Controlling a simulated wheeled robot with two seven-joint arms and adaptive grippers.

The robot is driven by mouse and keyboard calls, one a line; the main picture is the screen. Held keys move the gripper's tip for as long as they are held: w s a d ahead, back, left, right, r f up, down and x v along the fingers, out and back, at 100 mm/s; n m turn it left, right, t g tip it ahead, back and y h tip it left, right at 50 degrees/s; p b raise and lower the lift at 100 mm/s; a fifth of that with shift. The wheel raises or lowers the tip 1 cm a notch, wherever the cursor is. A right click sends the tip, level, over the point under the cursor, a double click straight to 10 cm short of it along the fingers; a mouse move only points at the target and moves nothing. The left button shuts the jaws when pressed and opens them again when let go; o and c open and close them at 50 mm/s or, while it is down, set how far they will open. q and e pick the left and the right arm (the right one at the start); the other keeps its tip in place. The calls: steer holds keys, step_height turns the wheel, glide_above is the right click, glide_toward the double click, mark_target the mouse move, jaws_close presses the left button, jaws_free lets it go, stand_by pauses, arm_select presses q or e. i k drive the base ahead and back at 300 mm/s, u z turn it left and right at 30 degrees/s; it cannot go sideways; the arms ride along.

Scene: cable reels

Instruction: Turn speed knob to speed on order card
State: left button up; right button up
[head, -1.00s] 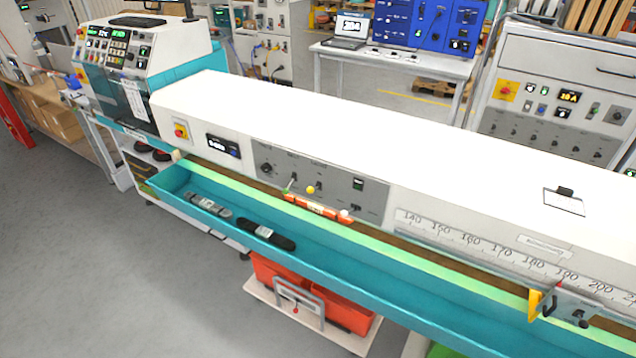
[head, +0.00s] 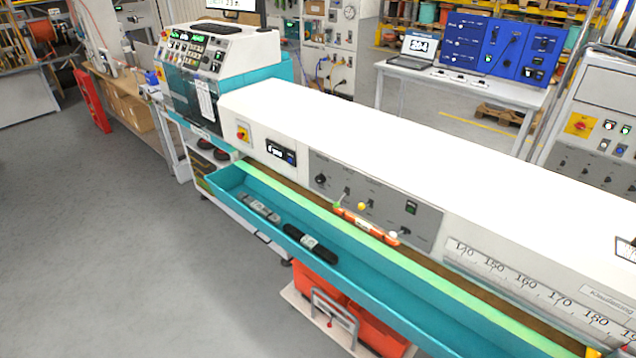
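A grey control panel (head: 385,208) sits on the front of the long white machine. A dark round knob (head: 320,179) is at the panel's left end; its label and setting are too small to read. A small dark display (head: 280,152) is left of the panel. An order card cannot be made out for certain; a small dark-framed white card (head: 627,249) is at the right edge. Neither gripper is in view.
A teal trough (head: 370,285) runs along the machine front, holding a grey tool (head: 260,207) and a black one (head: 311,243). An orange bin cart (head: 365,325) stands below. The grey floor (head: 150,240) at left is open. A white table (head: 460,85) with a laptop stands behind.

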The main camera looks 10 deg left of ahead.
mark_target(319, 179)
steer(key=u, duration=0.4)
steer(key=k, duration=0.55)
steer(key=u, duration=1.3)
steer(key=i, duration=0.6)
steer(key=u, duration=0.55)
steer(key=i, duration=1.3)
steer(key=z, duration=0.75)
steer(key=i, duration=0.8)
steer(key=z, duration=0.95)
